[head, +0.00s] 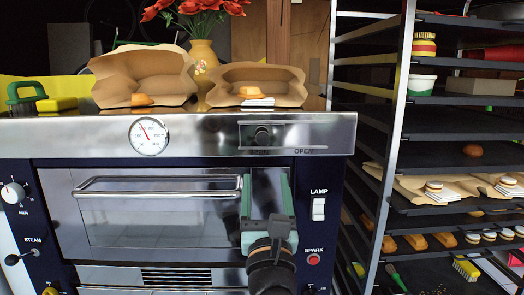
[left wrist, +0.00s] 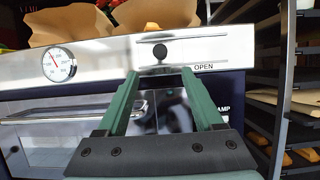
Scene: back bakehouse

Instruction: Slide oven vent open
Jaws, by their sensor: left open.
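The oven vent is a slot panel (head: 318,133) on the steel strip above the oven door. Its black knob (head: 262,135) sits left of the middle of the slot, and the word OPEN is printed to the right below it. A label under the knob is too small to read. In the left wrist view the knob (left wrist: 160,51) shows just beyond and between the fingertips. My left gripper (head: 267,178) is open and empty, its green fingers pointing up, a little below the knob in the picture. I see no contact with the knob. My right gripper is out of view.
The oven door has a long steel handle (head: 160,184), left of my gripper. A dial gauge (head: 149,136) is on the strip, with a lamp switch (head: 319,208) to the right. Paper bags (head: 145,75) and a flower vase (head: 203,60) stand on top. A loaded tray rack (head: 393,140) stands right.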

